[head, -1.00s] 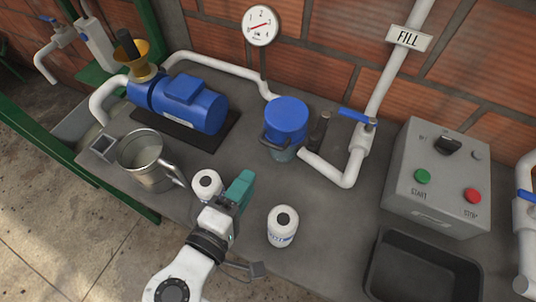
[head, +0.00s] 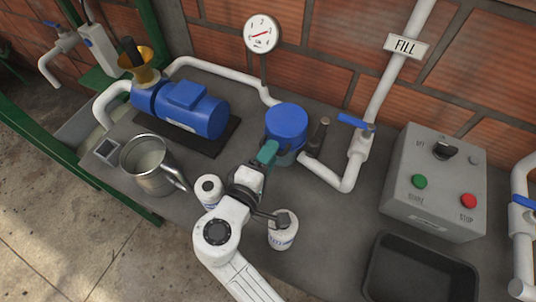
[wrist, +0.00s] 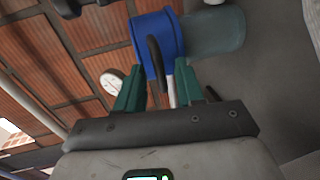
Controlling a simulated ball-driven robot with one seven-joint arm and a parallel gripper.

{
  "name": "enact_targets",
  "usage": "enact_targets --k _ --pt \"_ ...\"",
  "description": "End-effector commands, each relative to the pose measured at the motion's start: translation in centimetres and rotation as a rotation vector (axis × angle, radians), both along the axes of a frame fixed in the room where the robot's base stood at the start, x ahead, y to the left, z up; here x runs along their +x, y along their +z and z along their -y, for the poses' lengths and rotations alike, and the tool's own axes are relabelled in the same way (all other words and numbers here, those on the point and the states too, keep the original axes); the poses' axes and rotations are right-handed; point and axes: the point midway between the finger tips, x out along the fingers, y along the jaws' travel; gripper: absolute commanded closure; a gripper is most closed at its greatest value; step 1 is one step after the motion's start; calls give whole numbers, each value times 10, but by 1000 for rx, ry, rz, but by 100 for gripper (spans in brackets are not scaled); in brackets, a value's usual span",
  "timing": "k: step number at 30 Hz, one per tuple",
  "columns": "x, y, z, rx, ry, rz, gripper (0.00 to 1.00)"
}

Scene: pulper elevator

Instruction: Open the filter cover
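The filter cover (head: 287,121) is a blue round cap on the filter at the middle of the bench, seated on it. A dark curved handle (wrist: 154,57) sticks out from the cover toward me. My gripper (head: 267,152) is at the front left of the filter. Its green fingers (wrist: 158,82) are apart, with the handle's end between or just beyond them. I cannot tell whether they touch it. In the head view my gripper hides the handle.
Two white bottles (head: 209,191) (head: 283,235) stand close to my arm. A metal jug (head: 149,166) and blue pump (head: 186,108) are at left. White piping with a blue valve lever (head: 353,121), a control box (head: 438,180) and a dark tray (head: 420,272) are at right.

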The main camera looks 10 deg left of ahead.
Motion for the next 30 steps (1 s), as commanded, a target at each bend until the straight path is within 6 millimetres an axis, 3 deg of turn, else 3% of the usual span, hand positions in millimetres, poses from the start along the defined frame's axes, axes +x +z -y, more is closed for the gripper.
enact_targets --k 4,15,30 --pt "0 0 0 0 0 0 65" --pt "0 0 0 0 0 0 100" --pt "-1 0 0 -1 0 -1 100"
